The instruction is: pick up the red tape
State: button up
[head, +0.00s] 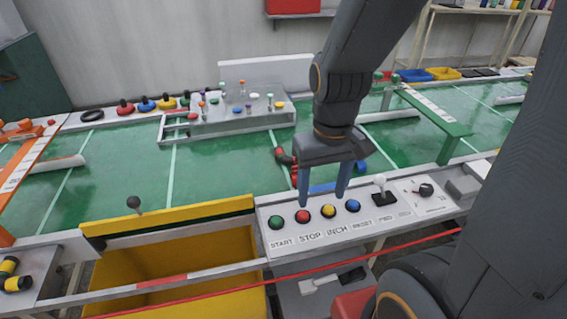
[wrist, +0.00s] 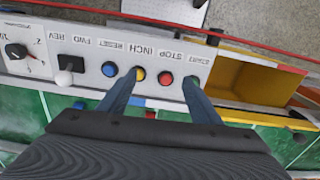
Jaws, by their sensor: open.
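My gripper (head: 322,200) is open, with its two blue fingers pointing down over the back edge of the white control panel (head: 300,245). In the wrist view, the fingers of my gripper (wrist: 162,77) are spread apart with nothing held between them. I cannot pick out the red tape with certainty. A small red and dark piece (head: 283,155) lies on the green table (head: 225,165), left of my gripper and partly beside it. A small red patch (wrist: 150,114) shows between the finger bases in the wrist view.
The panel carries a green button (head: 276,222), red button (head: 303,216), yellow button (head: 328,211), white-topped lever (head: 379,183) and black knob (head: 426,190). A yellow bin (head: 165,255) stands at left. A red line (head: 300,272) crosses in front.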

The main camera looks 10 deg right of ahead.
jog(key=w+d+n+y, duration=0.1)
jog(key=w+n+y, duration=0.1)
jog(key=w+n, duration=0.65)
jog(key=n+y+b, duration=0.1)
jog(key=n+y, duration=0.1)
jog(key=n, duration=0.6)
send_over(296, 167)
jog(key=d, duration=0.3)
notch_tip(296, 167, down, 2)
jog(key=f, duration=0.1)
jog(key=shift+a+p+x, duration=0.15)
jog(key=shift+p+x, duration=0.2)
jog(key=shift+x, duration=1.25)
jog(key=shift+a+p+x, duration=0.1)
jog(key=shift+p+x, duration=0.25)
jog(key=shift+x, duration=1.2)
jog(key=shift+w+r, duration=0.1)
jog(key=shift+r, duration=0.05)
jog(key=c, duration=1.1)
